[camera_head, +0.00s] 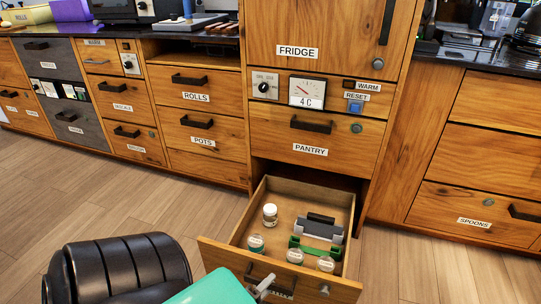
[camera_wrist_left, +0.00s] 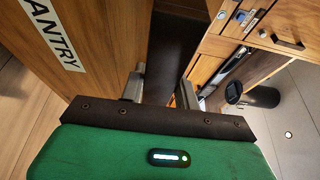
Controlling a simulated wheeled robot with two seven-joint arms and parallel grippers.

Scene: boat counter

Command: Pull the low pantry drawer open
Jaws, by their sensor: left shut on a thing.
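The low pantry drawer (camera_head: 213,253) is pulled well out from the cabinet in the head view, its inside showing from above. It holds several small lidded jars, such as a white-lidded jar (camera_head: 270,214), and green and grey holders (camera_head: 318,249). My left gripper (camera_head: 262,287) is at the outer face of the drawer front, shut on the dark drawer handle (camera_head: 284,293). In the left wrist view, the two fingers (camera_wrist_left: 160,88) are beside the wooden front with its partly cut-off label (camera_wrist_left: 55,36). The grip on the handle itself is hard to see there. My right gripper is not in view.
A closed upper drawer (camera_head: 310,127) labelled PANTRY is above the open one, below the fridge door (camera_head: 322,25). Closed drawers stand on both sides, including the SPOONS drawer (camera_head: 480,210). Wooden floor (camera_head: 430,270) is clear to the right.

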